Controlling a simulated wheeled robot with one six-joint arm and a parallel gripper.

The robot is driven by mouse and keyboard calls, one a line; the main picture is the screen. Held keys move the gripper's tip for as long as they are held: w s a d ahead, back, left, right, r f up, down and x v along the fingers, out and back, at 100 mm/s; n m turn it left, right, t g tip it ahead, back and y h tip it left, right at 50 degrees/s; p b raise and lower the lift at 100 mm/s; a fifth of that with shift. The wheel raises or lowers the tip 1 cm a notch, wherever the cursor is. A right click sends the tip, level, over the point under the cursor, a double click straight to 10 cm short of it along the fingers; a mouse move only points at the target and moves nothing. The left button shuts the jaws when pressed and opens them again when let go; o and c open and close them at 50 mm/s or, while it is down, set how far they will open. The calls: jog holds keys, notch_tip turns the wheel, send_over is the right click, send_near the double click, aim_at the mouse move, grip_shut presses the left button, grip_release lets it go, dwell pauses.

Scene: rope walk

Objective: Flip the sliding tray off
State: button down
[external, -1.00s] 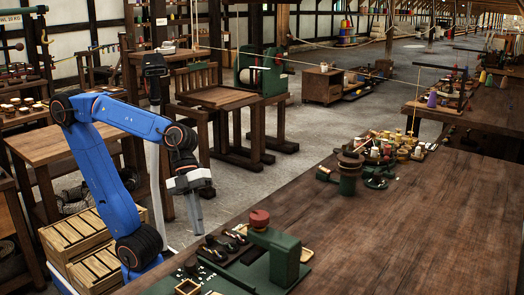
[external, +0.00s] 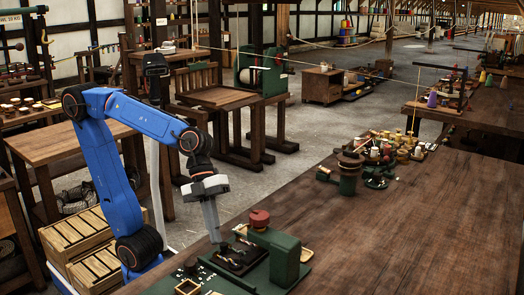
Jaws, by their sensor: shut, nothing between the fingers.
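A dark tray (external: 238,260) with small pale and metal pieces on it lies on the green base of a bench device on the table, low in the external view. It appears to be the sliding tray; its exact edges are hard to make out. My gripper (external: 214,240) points down at the tray's left back edge. Its fingers are shut and hold nothing. The fingertips are at or very close to the tray; I cannot tell whether they touch it.
Green clamp-like tools (external: 348,178) stand farther back. The wooden table (external: 410,225) is clear on the right.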

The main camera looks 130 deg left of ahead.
aim_at(226, 243)
jog(key=w, duration=0.4)
jog(key=shift+w, duration=0.25)
jog(key=shift+r, duration=0.1)
jog(key=s, duration=0.3)
jog(key=shift+s+d, duration=0.3)
jog(key=shift+s, duration=0.05)
jog(key=v, duration=1)
jog(key=shift+s, duration=0.25)
